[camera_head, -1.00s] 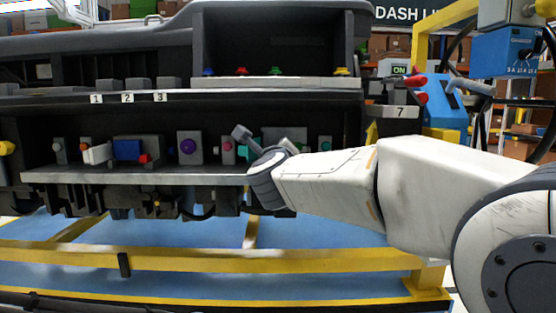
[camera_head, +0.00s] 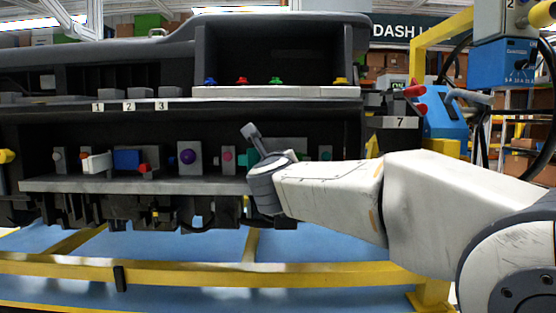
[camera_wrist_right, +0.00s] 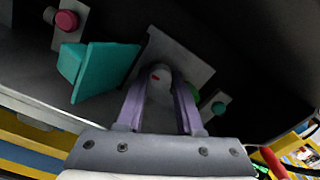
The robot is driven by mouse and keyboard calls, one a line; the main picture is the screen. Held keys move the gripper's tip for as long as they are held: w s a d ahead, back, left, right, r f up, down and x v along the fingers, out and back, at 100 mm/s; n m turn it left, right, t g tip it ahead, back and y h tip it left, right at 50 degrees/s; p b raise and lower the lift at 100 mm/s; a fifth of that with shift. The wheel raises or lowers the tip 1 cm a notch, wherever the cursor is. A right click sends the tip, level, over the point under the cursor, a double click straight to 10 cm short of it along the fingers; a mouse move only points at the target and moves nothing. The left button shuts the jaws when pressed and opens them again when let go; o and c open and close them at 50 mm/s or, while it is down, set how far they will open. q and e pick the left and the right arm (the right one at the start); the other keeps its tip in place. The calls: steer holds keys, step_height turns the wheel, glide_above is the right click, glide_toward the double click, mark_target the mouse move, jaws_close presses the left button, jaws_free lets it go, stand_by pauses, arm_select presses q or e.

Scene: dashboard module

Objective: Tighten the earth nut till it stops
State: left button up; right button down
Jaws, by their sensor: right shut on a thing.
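The nut's thread and seating are hidden. My left gripper is in neither view.
A teal block (camera_wrist_right: 100,68) stands close left of the fingers, with a pink button (camera_wrist_right: 67,20) beyond it. A green button (camera_wrist_right: 218,108) sits to the right. The bay's ledge (camera_head: 130,186) runs below. A numbered shelf edge (camera_head: 220,104) lies above.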

steer(key=c, duration=0.8)
jaws_free()
steer(key=shift+f, duration=0.1)
steer(key=shift+c, duration=0.2)
steer(key=shift+s, duration=0.4)
steer(key=s+p, duration=0.2)
steer(key=s, duration=0.7)
steer(key=shift+s+a, duration=0.15)
steer(key=shift+s, duration=0.2)
